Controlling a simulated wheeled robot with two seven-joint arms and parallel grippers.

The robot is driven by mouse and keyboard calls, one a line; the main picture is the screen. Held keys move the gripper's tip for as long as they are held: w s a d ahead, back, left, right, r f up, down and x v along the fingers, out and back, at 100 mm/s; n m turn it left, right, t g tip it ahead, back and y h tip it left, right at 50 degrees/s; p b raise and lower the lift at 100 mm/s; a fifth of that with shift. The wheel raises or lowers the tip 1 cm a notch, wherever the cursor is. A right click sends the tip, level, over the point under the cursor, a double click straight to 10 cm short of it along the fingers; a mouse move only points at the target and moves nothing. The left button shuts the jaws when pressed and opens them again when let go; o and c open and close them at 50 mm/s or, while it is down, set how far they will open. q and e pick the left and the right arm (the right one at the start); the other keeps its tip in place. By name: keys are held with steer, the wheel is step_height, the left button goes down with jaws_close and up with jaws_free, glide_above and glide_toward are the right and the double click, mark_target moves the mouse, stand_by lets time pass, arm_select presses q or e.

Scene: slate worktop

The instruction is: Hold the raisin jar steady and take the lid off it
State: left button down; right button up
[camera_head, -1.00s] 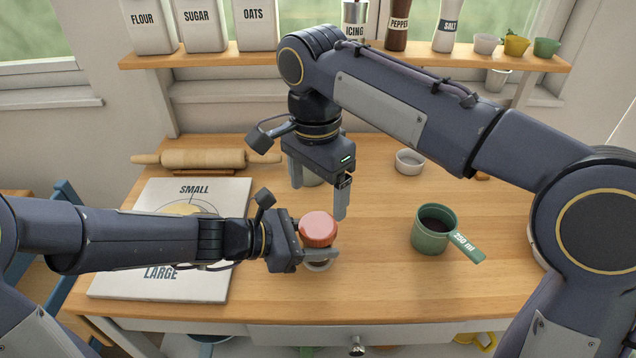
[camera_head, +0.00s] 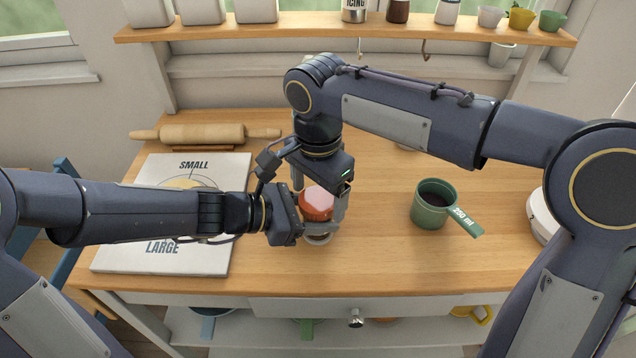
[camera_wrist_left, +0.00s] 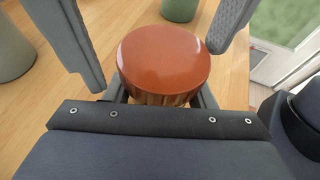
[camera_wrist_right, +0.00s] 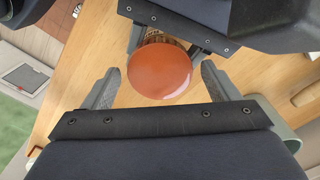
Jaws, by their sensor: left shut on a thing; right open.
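The raisin jar has an orange-red lid (camera_head: 317,204), which is on top of it; the jar stands upright on the worktop, mostly hidden by my grippers. In the left wrist view the lid (camera_wrist_left: 164,60) covers most of the jar, and some brown glass side (camera_wrist_left: 160,98) shows below it. My left gripper (camera_head: 318,234) is shut on the jar body under the lid. My right gripper (camera_head: 318,208) is open, pointing down from above with its fingers on either side of the lid. In the right wrist view the lid (camera_wrist_right: 160,70) lies between the open fingertips, with gaps showing.
A green 250 ml measuring cup (camera_head: 432,206) stands to the right. A board marked SMALL and LARGE (camera_head: 225,170) lies to the left, with a rolling pin (camera_head: 205,134) behind it. The worktop's front right (camera_head: 400,270) is clear.

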steer(key=c, duration=1)
steer(key=n, duration=0.3)
steer(key=o, duration=1.1)
